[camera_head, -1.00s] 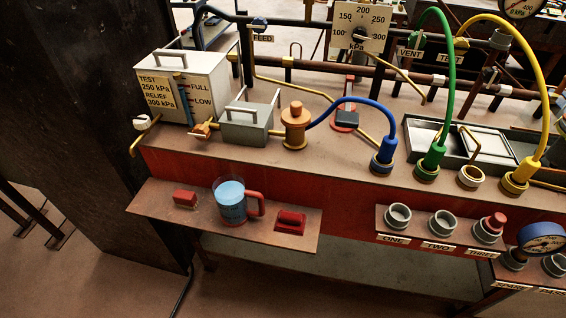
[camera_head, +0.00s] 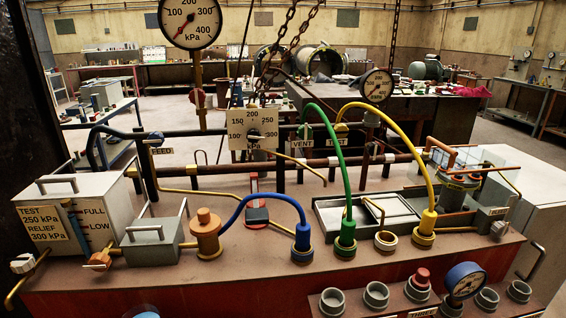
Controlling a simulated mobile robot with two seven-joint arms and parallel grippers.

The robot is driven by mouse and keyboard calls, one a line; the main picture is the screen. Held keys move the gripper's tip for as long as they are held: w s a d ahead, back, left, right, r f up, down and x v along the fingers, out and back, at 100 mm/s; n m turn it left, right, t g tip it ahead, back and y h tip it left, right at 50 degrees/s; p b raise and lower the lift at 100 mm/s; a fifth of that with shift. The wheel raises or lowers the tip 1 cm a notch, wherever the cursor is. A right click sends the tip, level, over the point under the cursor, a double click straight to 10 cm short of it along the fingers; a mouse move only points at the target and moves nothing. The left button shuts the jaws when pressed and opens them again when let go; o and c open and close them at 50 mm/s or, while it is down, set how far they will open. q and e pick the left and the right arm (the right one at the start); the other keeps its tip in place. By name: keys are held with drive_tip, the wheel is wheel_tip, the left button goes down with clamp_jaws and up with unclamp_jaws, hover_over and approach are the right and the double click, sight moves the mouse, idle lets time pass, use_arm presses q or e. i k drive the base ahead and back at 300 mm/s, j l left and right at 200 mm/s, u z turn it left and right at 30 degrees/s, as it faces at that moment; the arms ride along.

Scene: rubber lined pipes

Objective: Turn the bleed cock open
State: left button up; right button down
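No part carries a readable bleed label, so I cannot tell for certain which fitting is the bleed cock. A small brass cock with an orange handle (camera_head: 98,262) sits low between the grey tank (camera_head: 75,225) and the small grey box (camera_head: 153,240). A white-knobbed tap (camera_head: 23,263) is on the tank's left side, above a bent brass spout (camera_head: 14,292). An orange-brown pump-like body (camera_head: 206,235) stands right of the box, with a blue hose (camera_head: 262,198) running to a blue connector (camera_head: 302,240). Neither gripper shows in the head view.
Green (camera_head: 343,160) and yellow (camera_head: 418,150) hoses arch over the bench to connectors at right. A kPa dial plate (camera_head: 252,130) and a large gauge (camera_head: 190,22) stand behind. A grey tray (camera_head: 330,225) and front sockets (camera_head: 332,300) occupy the right side.

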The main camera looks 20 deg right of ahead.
sight(499, 229)
drive_tip(key=z, duration=2.15)
drive_tip(key=u, duration=0.25)
drive_tip(key=i+l+u, duration=0.2)
drive_tip(key=u, duration=0.15)
drive_tip(key=i+l+u, duration=0.1)
drive_tip(key=l+u, duration=0.2)
drive_tip(key=l, duration=0.15)
drive_tip(key=i+l+u, duration=0.1)
drive_tip(key=l+u, duration=0.55)
drive_tip(key=i+l, duration=0.05)
drive_tip(key=l, duration=0.05)
